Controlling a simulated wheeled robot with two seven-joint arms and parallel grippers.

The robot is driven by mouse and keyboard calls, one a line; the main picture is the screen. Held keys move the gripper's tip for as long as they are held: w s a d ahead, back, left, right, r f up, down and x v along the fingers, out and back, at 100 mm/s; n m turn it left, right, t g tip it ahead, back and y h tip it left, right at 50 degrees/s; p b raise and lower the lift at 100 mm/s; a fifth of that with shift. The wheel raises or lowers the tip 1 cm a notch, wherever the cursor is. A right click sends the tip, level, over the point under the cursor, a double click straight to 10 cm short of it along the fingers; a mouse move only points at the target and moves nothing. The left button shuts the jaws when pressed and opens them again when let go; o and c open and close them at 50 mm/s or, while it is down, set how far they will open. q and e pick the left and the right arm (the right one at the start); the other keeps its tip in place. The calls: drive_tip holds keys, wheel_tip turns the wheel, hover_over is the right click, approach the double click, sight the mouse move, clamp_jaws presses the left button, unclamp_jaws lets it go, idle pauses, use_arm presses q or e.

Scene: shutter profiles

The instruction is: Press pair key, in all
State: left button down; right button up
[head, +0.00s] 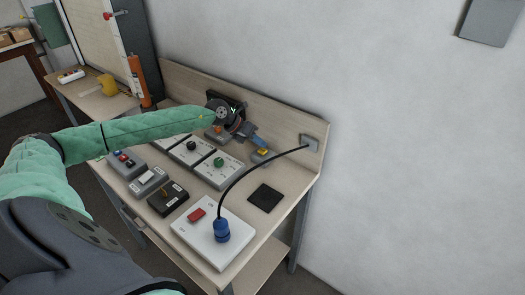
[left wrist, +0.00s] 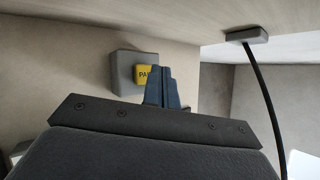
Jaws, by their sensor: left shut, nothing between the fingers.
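The pair key is a yellow key (left wrist: 143,74) on a grey box (left wrist: 124,72) in the left wrist view, with its label partly covered by my fingers. In the head view the yellow key (head: 263,152) tops a small grey box (head: 258,159) near the bench's back board. My left gripper (head: 259,141) reaches over the bench with its fingers pointing at this key. Its blue-grey fingers (left wrist: 161,73) are shut, empty, and overlap the key's right side in the wrist view. I cannot tell whether they touch it. My right gripper is not in view.
A black cable (head: 238,180) arches from a wall-side socket (head: 310,143) to a blue plug (head: 221,230) on a white board (head: 204,240). Panels with a black knob (head: 191,146) and a green knob (head: 218,162) stand nearby. A black pad (head: 265,198) lies on the right.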

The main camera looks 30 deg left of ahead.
sight(259, 151)
use_arm(q)
drive_tip(key=shift+f, duration=0.15)
drive_tip(key=shift+f+b, duration=0.25)
drive_tip(key=shift+b, duration=0.2)
drive_tip(key=shift+f+b, duration=0.35)
drive_tip(key=shift+f, duration=0.15)
idle(0.8)
drive_tip(key=shift+r, duration=0.2)
drive_tip(key=shift+r+p, duration=0.3)
drive_tip(key=shift+r, duration=0.45)
drive_tip(key=shift+r, duration=0.1)
drive_tip(key=shift+r+p, duration=0.75)
drive_tip(key=shift+r, duration=1.65)
